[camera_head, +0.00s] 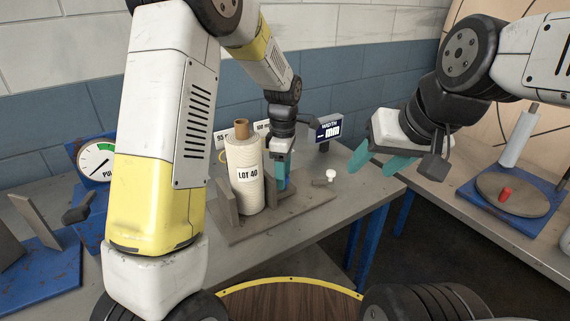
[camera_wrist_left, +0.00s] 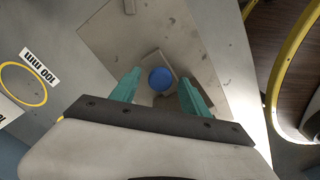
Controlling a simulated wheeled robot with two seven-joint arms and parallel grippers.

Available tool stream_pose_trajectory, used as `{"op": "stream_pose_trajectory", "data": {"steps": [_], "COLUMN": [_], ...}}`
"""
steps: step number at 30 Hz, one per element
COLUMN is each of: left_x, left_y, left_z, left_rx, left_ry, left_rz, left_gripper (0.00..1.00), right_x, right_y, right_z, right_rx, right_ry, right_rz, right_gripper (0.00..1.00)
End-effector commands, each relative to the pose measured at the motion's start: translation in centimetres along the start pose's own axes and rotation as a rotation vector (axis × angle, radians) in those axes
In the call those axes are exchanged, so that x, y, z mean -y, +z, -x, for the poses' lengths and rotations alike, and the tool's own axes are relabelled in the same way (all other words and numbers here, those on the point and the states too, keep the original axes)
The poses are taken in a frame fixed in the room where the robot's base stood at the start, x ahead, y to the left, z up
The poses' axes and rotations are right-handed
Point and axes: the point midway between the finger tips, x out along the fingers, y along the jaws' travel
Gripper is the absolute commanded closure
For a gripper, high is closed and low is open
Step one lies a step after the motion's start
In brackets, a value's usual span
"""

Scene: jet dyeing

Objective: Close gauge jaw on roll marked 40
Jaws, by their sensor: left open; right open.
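The roll marked LOT 40 (camera_head: 246,172), cream with a brown core, stands upright on the grey gauge base (camera_head: 240,235). A grey upright plate (camera_head: 225,196) stands left of it. On the right is a blue round knob, seen from above between my left fingers in the left wrist view (camera_wrist_left: 161,79); a grey block (camera_wrist_left: 152,62) shows around it. My left gripper (camera_head: 281,173) points down over the knob, open, one finger on either side; contact is unclear. My right gripper (camera_head: 388,163) is open and empty, above and right of the base.
A display reading WIDTH mm (camera_head: 329,129) stands behind. A white knob (camera_head: 331,175) sits at the base's right end. A dial (camera_head: 97,160) stands at left. A side table at right holds a blue plate with a red knob (camera_head: 505,194). A 100 mm label (camera_wrist_left: 39,67) lies near a yellow ring.

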Motion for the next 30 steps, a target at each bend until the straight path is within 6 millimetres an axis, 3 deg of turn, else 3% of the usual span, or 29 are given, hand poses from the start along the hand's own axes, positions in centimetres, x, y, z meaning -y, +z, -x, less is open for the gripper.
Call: {"op": "stream_pose_trajectory", "data": {"steps": [4,12,23,24,27,30], "left_x": [0.00,-0.01,0.28,0.28,0.28,0.28], "left_y": [0.00,0.01,-0.30,-0.30,-0.30,-0.29], "left_z": [0.02,0.05,0.08,0.08,0.08,0.07], "left_rx": [0.000,0.000,0.000,0.000,0.000,0.000], "left_ry": [0.000,0.000,0.000,0.001,0.000,0.000], "left_rz": [0.000,0.000,-0.001,-0.001,0.000,0.000], "left_gripper": [0.50,1.00,1.00,0.64,0.46,0.46], "right_x": [0.00,0.00,0.00,0.00,0.00,0.00], "right_y": [0.00,0.00,0.00,0.00,0.00,0.00], "right_z": [0.00,0.00,0.00,0.00,0.00,0.00], "right_rx": [0.000,0.000,0.000,0.000,0.000,0.000], "right_ry": [0.000,0.000,0.000,0.000,0.000,0.000], "right_rz": [0.000,0.000,0.000,0.000,0.000,0.000], "right_gripper": [0.47,0.47,0.47,0.47,0.47,0.47]}}
